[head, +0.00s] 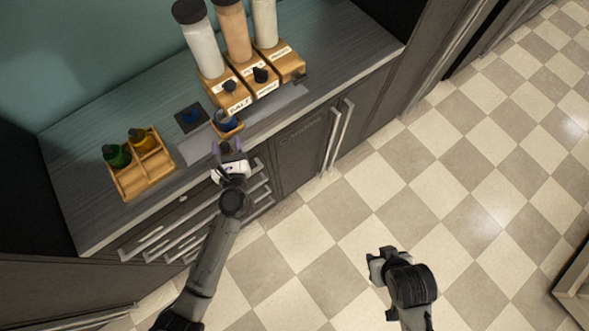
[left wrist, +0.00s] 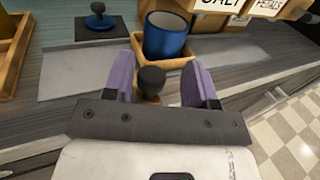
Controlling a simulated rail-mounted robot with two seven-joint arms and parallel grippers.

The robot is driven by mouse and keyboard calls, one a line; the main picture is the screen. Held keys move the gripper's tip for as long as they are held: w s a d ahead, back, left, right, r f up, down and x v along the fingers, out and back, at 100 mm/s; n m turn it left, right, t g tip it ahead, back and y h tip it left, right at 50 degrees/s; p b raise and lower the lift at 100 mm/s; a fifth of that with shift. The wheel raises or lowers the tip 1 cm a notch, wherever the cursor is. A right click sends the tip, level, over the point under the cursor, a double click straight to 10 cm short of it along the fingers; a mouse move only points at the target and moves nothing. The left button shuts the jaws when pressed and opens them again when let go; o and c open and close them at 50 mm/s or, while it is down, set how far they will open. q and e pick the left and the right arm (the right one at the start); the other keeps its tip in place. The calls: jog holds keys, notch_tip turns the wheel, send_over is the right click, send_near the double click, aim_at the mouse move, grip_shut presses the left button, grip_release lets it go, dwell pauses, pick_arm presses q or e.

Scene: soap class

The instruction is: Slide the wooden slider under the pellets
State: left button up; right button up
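The wooden slider (head: 238,132) is a small wooden tray with a blue cup (head: 228,121) in it, near the counter's front edge below the salt dispenser. In the left wrist view, the slider (left wrist: 184,65), blue cup (left wrist: 166,38) and a dark round knob (left wrist: 151,80) at the slider's front show clearly. My left gripper (head: 226,149) is open, with one purple finger on each side of the knob and gaps showing. Three dispensers stand behind, with white, tan and pale tubes; the small labels are hard to read, so I cannot tell which holds pellets. My right gripper (head: 380,263) hangs over the floor, away from the counter.
A wooden caddy (head: 128,188) with green and amber bottles stands at the left of the counter. A dark mat (head: 189,116) with a blue stamp-like piece lies left of the slider. A flat grey strip (head: 277,109) runs along the dispensers' front. Drawers and handles lie below the edge.

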pick_arm(q)
jog(key=d+v, duration=0.1)
jog(key=v, duration=1)
jog(key=s+d+f+m+g+h, duration=0.2)
jog(key=s+d+m+g+h, duration=0.1)
jog(key=d+m+h, duration=0.3)
jog(key=s+d+f+m+g+h, duration=0.1)
jog(key=s+d+m+g+h, duration=0.2)
jog(key=d+m+h, duration=0.3)
jog(key=shift+d+f+h+b, duration=0.4)
jog(key=shift+d+h, duration=1.9)
jog(key=shift+h, duration=1.1)
